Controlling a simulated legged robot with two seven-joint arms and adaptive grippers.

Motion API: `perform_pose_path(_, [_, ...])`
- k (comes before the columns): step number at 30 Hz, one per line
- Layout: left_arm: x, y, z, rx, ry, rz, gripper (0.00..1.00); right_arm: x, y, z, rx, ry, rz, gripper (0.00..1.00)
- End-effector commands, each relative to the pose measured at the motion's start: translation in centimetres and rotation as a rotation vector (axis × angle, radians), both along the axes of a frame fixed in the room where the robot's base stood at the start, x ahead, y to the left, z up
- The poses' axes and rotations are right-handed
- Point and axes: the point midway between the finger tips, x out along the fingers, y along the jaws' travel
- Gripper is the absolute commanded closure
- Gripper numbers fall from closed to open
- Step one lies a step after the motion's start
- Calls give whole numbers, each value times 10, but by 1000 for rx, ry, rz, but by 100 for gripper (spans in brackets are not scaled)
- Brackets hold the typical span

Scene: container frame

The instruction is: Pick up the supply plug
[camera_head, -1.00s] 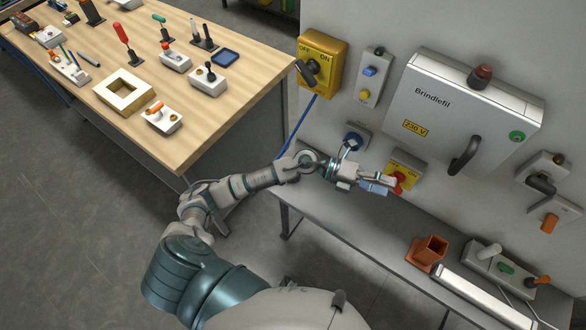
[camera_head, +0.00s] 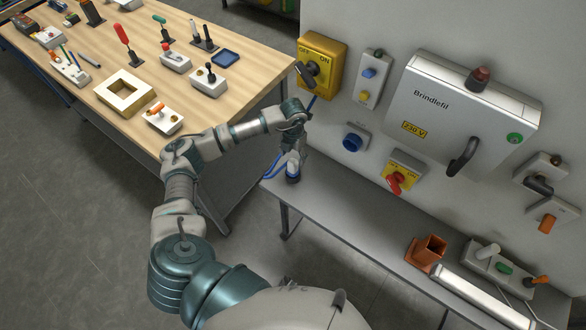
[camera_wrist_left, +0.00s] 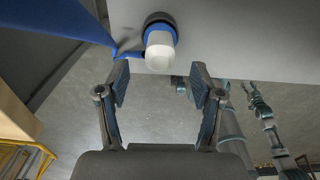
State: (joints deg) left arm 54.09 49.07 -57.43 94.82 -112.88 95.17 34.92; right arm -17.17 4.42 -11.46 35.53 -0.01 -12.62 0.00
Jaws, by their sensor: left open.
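The supply plug (camera_head: 293,172), a white and dark blue cylinder with a blue cable, sits at the left end of the grey shelf (camera_head: 330,205). In the left wrist view the plug (camera_wrist_left: 160,50) points its white end toward the camera. My left gripper (camera_head: 295,148) is directed down just over the plug. In the left wrist view its open fingers (camera_wrist_left: 160,78) are spread left and right, with the plug just past the fingertips, roughly centred between them and not held.
The wall holds a blue socket (camera_head: 354,138), a yellow plate with a red switch (camera_head: 396,182), a yellow OFF/ON box (camera_head: 321,66) and a grey cabinet (camera_head: 470,105). A wooden table (camera_head: 205,115) stands left. An orange holder (camera_head: 428,250) is further right on the shelf.

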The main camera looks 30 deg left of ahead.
Motion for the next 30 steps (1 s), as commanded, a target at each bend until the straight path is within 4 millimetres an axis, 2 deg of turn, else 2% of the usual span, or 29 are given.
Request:
perform_pose_path(12, [-3,1,-52,-2,2,0,34,0,0,10,-1,-1,-1,52])
perform_pose_path(20, [-3,1,-55,-2,0,-1,34,0,-1,10,-1,-1,0,52])
perform_pose_path(27, [-3,1,-55,-2,1,-1,94,0,-3,10,-4,-1,1,52])
perform_pose_path(28, [-3,1,-55,-2,1,-1,100,0,-4,10,-4,-1,1,52])
perform_pose_path(30, [-3,1,-55,-2,1,-1,100,0,-4,10,-4,-1,2,52])
